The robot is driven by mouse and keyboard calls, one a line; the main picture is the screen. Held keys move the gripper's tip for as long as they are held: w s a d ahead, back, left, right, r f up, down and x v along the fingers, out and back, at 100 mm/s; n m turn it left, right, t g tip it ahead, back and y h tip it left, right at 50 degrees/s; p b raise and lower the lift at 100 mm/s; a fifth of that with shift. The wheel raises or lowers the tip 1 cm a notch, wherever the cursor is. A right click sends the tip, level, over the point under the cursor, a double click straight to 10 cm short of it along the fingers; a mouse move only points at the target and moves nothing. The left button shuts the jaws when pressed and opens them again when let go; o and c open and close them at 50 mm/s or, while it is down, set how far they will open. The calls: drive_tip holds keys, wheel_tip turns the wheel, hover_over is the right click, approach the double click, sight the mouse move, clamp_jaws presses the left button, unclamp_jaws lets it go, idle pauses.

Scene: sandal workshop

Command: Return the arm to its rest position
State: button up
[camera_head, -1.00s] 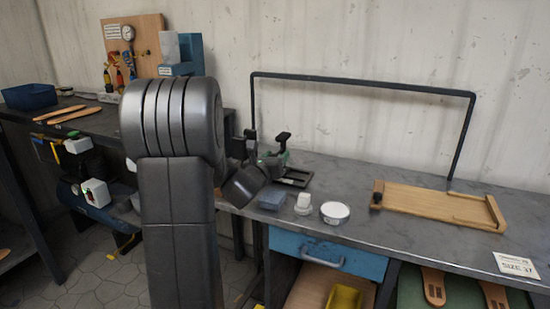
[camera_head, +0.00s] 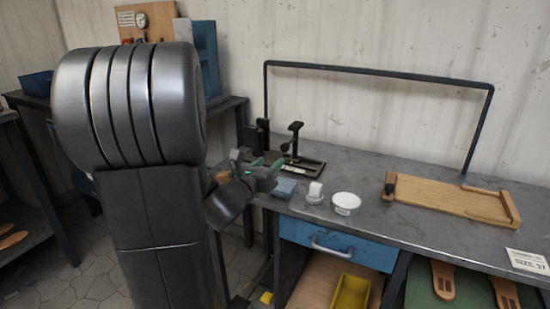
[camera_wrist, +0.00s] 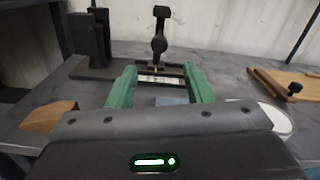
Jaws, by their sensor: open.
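My gripper (camera_head: 262,167) is near the left end of the grey workbench in the head view, at the end of my folded arm. In the wrist view its two green fingers (camera_wrist: 160,92) are spread apart with nothing held between them. A black clamp-like fixture (camera_wrist: 158,50) on a dark base stands beyond the fingers. It also shows in the head view (camera_head: 295,140), behind my gripper. My large grey arm links cover the left part of the head view and hide much of the side bench.
A blue block (camera_head: 285,188), a small white piece (camera_head: 315,194) and a round white tin (camera_head: 346,203) sit near the bench's front edge. A wooden board (camera_head: 450,196) lies to the right, before a dark frame (camera_head: 380,70). A size card (camera_head: 527,260) lies at the right.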

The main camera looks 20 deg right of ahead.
sight(282, 149)
drive_tip(key=shift+s+a, duration=0.25)
drive_tip(key=shift+a, duration=0.05)
drive_tip(key=shift+w+d, duration=0.1)
drive_tip(key=shift+d, duration=0.05)
drive_tip(key=x, duration=1.3)
drive_tip(key=shift+w, duration=0.1)
drive_tip(key=shift+w+d+r+p, duration=0.15)
drive_tip(key=shift+w+p, duration=0.1)
drive_tip(key=shift+p, duration=0.15)
drive_tip(key=shift+w+p, duration=0.1)
drive_tip(key=shift+p, duration=0.35)
drive_tip(key=shift+f, duration=0.25)
